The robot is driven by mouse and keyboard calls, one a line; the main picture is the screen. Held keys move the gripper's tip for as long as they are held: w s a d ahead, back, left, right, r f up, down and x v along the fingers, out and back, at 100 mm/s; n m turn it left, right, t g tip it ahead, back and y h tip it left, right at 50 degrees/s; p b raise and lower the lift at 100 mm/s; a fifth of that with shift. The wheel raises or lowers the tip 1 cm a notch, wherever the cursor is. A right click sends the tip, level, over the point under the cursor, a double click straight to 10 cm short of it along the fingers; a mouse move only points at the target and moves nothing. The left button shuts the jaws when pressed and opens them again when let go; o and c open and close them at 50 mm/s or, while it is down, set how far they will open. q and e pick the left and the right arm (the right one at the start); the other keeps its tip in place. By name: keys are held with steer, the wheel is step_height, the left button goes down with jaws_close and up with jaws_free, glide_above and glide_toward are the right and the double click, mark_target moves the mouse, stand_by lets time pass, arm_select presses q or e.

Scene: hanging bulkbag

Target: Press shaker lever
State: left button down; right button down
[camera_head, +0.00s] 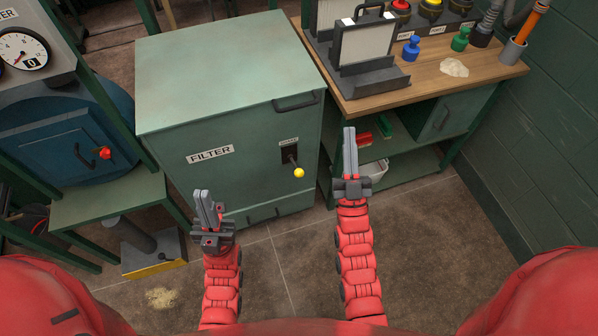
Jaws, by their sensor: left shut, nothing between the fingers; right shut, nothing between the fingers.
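The shaker lever (292,163) sticks out of a dark slot plate on the front of the green filter cabinet (225,105). It ends in a yellow ball knob (299,173) and points down and outward. A small label, too small to read for sure, sits above the slot. My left gripper (204,197) is shut and empty, in front of the cabinet's lower left, well left of the knob. My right gripper (350,135) is shut and empty, to the right of the knob and apart from it, pointing up in the picture.
A wooden-topped bench (450,75) with blue (411,48) and green (460,39) stoppers stands at right. A blue round hatch (65,150) with a red knob and a gauge (22,50) are at left. A yellow-edged pedal (155,258) is on the floor. The floor in front is mostly clear.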

steer(key=w+a+f+n+g+y+b, duration=0.1)
steer(key=w+a+f+g, duration=0.1)
steer(key=w+f+g, duration=0.3)
steer(key=w+a+f+g+b, duration=0.1)
steer(key=a+f+g, duration=0.15)
steer(key=f, duration=0.35)
steer(key=s+a+f+n+g+b, duration=0.1)
steer(key=a+f+g, duration=0.1)
steer(key=f, duration=0.4)
steer(key=s+a+f+n+g+b, duration=0.1)
steer(key=a+f+g, duration=0.1)
steer(key=f+g, duration=0.2)
step_height(320, 180, down, 2)
steer(key=shift+s+a+f+y, duration=0.1)
steer(key=shift+s+a+y, duration=0.15)
steer(key=shift+a+y, duration=0.05)
